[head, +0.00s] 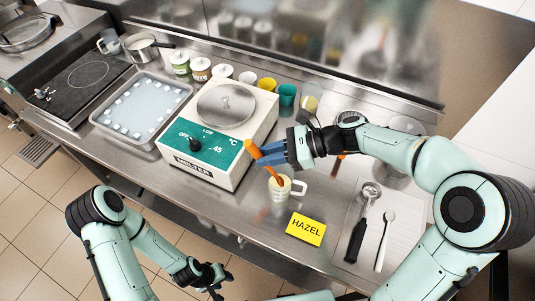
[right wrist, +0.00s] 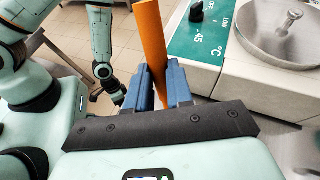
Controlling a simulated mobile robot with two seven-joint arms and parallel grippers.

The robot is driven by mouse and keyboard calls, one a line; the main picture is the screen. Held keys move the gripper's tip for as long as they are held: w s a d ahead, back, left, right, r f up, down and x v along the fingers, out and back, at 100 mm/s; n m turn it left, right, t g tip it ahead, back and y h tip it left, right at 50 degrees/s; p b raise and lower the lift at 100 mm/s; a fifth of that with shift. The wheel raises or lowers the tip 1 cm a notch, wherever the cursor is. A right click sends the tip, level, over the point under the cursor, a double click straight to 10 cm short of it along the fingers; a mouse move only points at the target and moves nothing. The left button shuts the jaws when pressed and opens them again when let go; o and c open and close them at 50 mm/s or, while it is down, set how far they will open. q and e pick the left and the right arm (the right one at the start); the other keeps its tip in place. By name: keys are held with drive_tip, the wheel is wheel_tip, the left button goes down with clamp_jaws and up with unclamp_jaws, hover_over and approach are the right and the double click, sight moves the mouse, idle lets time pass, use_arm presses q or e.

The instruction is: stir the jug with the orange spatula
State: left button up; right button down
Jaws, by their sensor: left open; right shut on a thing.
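The jug (head: 279,208), cream-coloured with a handle on its right, stands upright on the steel counter in front of the melter. The orange spatula (head: 276,173) slants down to the right, and its lower end is inside the jug's mouth; the tip is hidden. My right gripper (head: 272,154) is above the jug, its blue fingers shut on the spatula's upper part. In the right wrist view the spatula (right wrist: 153,45) stands between the two blue fingers. My left gripper (head: 213,281) is open and empty, low in front of the counter, away from the jug.
The white melter (head: 205,171) stands left of the jug. A yellow HAZEL card (head: 305,229) lies right in front of it. A black-handled scoop (head: 356,237) and a spoon (head: 384,240) lie on the right.

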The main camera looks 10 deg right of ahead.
sight(254, 146)
drive_tip(key=shift+w, duration=0.1)
drive_tip(key=shift+s+r, duration=0.15)
drive_tip(key=shift+s, duration=0.15)
drive_tip(key=shift+a+r, duration=0.15)
drive_tip(key=shift+r, duration=0.15)
drive_tip(key=shift+w+a+r+p, duration=0.15)
drive_tip(key=shift+a+r+p, duration=0.15)
drive_tip(key=shift+r, duration=0.2)
drive_tip(key=shift+w+a+r+p, duration=0.1)
drive_tip(key=shift+a+r+p, duration=0.05)
drive_tip(key=shift+r+p, duration=0.3)
drive_tip(key=shift+a+r, duration=0.2)
drive_tip(key=shift+r, duration=0.35)
drive_tip(key=shift+s+a+r, duration=0.15)
drive_tip(key=shift+a+r, duration=0.15)
drive_tip(key=shift+r, duration=0.3)
drive_tip(key=shift+a+r, duration=0.3)
drive_tip(key=shift+r, duration=0.35)
drive_tip(key=shift+a+r, duration=0.25)
drive_tip(key=shift+r, duration=0.35)
use_arm(q)
drive_tip(key=shift+w+r, duration=1.1)
drive_tip(key=shift+w, duration=0.15)
use_arm(e)
drive_tip(key=shift+r, duration=0.1)
